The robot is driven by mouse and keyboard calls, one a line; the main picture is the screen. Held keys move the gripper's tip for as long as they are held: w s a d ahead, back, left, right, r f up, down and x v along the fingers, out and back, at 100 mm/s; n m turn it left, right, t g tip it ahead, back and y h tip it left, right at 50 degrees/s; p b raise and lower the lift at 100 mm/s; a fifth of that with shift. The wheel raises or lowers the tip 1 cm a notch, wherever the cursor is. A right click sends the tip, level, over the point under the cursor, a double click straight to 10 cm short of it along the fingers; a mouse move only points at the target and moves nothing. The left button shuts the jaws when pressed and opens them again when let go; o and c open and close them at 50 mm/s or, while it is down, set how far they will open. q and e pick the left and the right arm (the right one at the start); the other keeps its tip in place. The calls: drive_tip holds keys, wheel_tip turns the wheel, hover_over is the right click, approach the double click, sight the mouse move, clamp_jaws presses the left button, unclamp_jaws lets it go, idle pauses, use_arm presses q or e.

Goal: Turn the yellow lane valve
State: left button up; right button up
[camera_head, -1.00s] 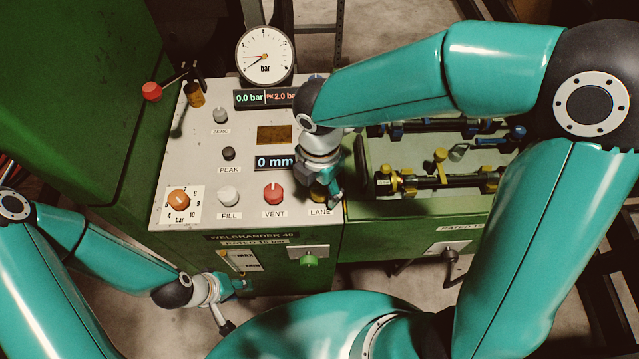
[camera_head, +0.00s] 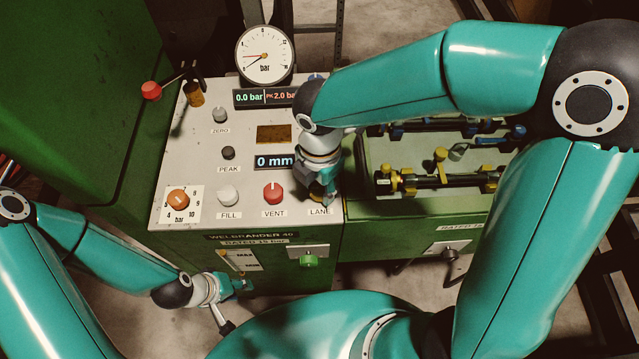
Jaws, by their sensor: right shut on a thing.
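The yellow lane valve (camera_head: 317,193) sits at the lower right corner of the grey control panel (camera_head: 250,180), just above the label LANE. Only a little of its yellow shows, as my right gripper (camera_head: 322,188) covers most of it. My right gripper points down over the valve from above and is shut on it. My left gripper (camera_head: 243,284) hangs low in front of the green cabinet, well away from the valve. It is small and partly in shadow, so I cannot tell whether its fingers are open.
A red VENT knob (camera_head: 273,192) and a white FILL knob (camera_head: 228,195) stand left of the valve. An orange knob (camera_head: 178,199) is further left. A pressure gauge (camera_head: 265,55) rises behind the panel. A tray with yellow-and-black hose fittings (camera_head: 440,181) lies to the right.

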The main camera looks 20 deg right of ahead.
drive_tip(key=m+b, duration=0.1)
drive_tip(key=m, duration=0.3)
drive_tip(key=shift+f+b, duration=0.1)
drive_tip(key=shift+b, duration=0.3)
drive_tip(key=m+b, duration=0.1)
drive_tip(key=m, duration=0.3)
drive_tip(key=shift+m+b, duration=0.3)
drive_tip(key=shift+b, duration=0.1)
drive_tip(key=m+b, duration=0.1)
drive_tip(key=m, duration=0.3)
drive_tip(key=shift+m+b, duration=0.3)
drive_tip(key=m+b, duration=0.1)
drive_tip(key=m, duration=0.3)
drive_tip(key=shift+w+r+m, duration=0.1)
drive_tip(key=shift+r+m, duration=0.1)
drive_tip(key=shift+m, duration=0.1)
drive_tip(key=o, duration=1.1)
drive_tip(key=shift+f, duration=0.1)
drive_tip(key=shift+o, duration=0.2)
